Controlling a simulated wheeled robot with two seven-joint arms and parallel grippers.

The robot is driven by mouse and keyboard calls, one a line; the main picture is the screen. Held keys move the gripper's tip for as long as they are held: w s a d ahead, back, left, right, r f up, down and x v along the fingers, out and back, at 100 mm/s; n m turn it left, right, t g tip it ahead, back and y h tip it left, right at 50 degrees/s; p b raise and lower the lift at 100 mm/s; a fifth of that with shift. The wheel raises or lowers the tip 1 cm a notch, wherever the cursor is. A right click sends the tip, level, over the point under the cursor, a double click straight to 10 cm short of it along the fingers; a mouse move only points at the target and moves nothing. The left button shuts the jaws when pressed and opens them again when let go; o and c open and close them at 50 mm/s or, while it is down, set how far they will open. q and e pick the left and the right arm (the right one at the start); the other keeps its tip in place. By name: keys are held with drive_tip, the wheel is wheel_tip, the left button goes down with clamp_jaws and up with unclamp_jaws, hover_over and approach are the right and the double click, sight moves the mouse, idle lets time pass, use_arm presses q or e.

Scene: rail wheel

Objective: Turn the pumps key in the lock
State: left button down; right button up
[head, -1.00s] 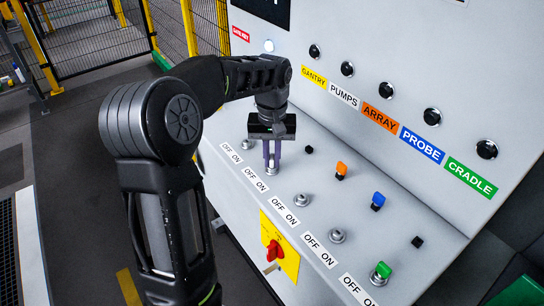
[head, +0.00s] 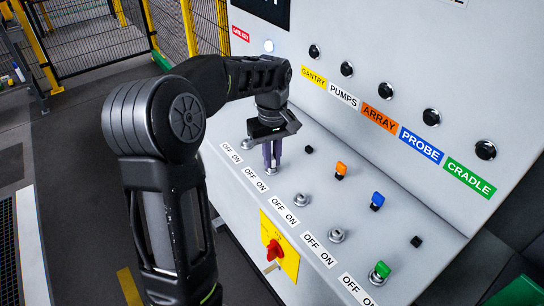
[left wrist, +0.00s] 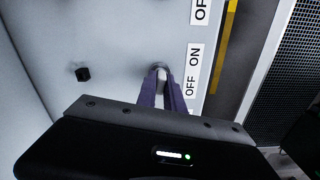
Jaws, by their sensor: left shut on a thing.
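The pumps key (left wrist: 161,75) is a pale piece mostly hidden between the purple-grey fingers of my left gripper (head: 272,165). The gripper is shut on it, pointing down at the second lock (head: 271,171) in the row on the sloped grey panel. In the left wrist view the fingertips (left wrist: 163,82) reach the round lock (left wrist: 160,66) beside an OFF ON label (left wrist: 192,70). The fingers hide how deep the key sits and its exact angle. The white PUMPS label (head: 344,95) is on the upright panel. My right gripper is out of view.
An orange key (head: 341,169) and a blue key (head: 377,199) stand on holders. A green key (head: 382,269) stands in the front lock. Empty locks (head: 302,200) and black holders (head: 309,149) line the panel. A red switch (head: 273,250) is on the front face.

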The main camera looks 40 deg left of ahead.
use_arm(q)
drive_tip(key=shift+n, duration=0.9)
drive_tip(key=shift+r+n, duration=0.1)
drive_tip(key=shift+n, duration=0.2)
drive_tip(key=c, duration=1.4)
unclamp_jaws()
drive_tip(key=shift+o, duration=0.2)
wheel_tip(320, 180, up, 8)
drive_tip(key=shift+f+b, duration=0.15)
drive_tip(key=shift+b, duration=0.15)
drive_tip(key=shift+f, duration=0.1)
